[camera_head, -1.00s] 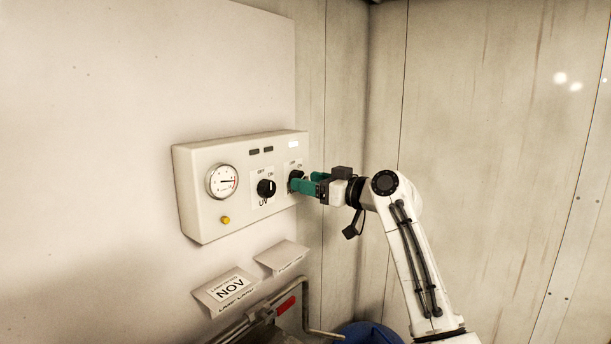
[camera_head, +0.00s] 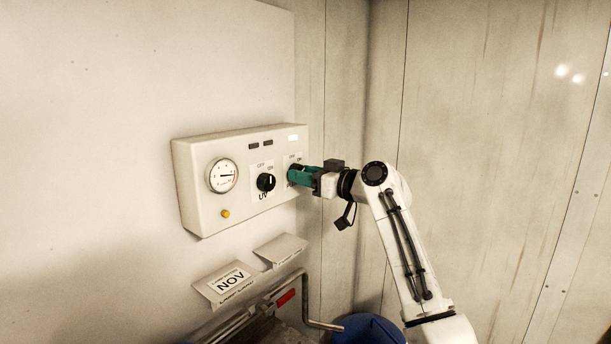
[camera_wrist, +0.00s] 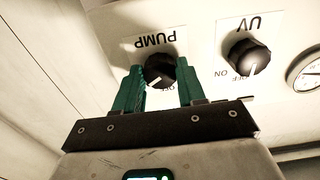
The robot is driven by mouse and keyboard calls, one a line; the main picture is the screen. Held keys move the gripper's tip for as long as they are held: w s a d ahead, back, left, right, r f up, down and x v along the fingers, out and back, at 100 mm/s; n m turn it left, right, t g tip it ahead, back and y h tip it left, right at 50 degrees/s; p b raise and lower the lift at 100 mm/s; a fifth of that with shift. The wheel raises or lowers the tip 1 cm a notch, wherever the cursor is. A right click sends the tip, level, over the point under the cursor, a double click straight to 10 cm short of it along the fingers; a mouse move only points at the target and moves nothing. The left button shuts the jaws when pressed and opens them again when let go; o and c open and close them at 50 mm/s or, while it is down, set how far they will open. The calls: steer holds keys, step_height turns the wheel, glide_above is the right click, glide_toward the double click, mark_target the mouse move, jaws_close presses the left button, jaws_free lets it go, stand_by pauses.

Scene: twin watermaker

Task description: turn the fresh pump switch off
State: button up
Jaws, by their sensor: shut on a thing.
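The pump switch is a round black knob (camera_wrist: 160,70) under an upside-down "PUMP" label in the wrist view. A light line on the knob slants toward the lower left of that view. My gripper (camera_wrist: 160,78) has its two green fingers on either side of this knob, shut on it. In the head view, my gripper (camera_head: 292,175) reaches the right end of the white control box (camera_head: 200,205) and hides most of the pump knob. The lettering beside the knob is partly hidden by the fingers.
A second black knob marked UV (camera_head: 266,182) sits left of the pump knob. A round gauge (camera_head: 223,176) and a yellow button (camera_head: 226,213) are farther left. Paper labels (camera_head: 228,284), a metal pipe (camera_head: 310,310) and a blue drum (camera_head: 368,330) are below.

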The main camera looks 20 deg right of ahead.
steer(key=shift+c, duration=1.2)
steer(key=shift+f+b, duration=0.15)
steer(key=shift+b, duration=0.4)
steer(key=shift+d+n+b, duration=0.1)
steer(key=shift+n+b, duration=5.9)
steer(key=shift+b, duration=0.3)
steer(key=o, duration=1.1)
steer(key=shift+c, duration=0.2)
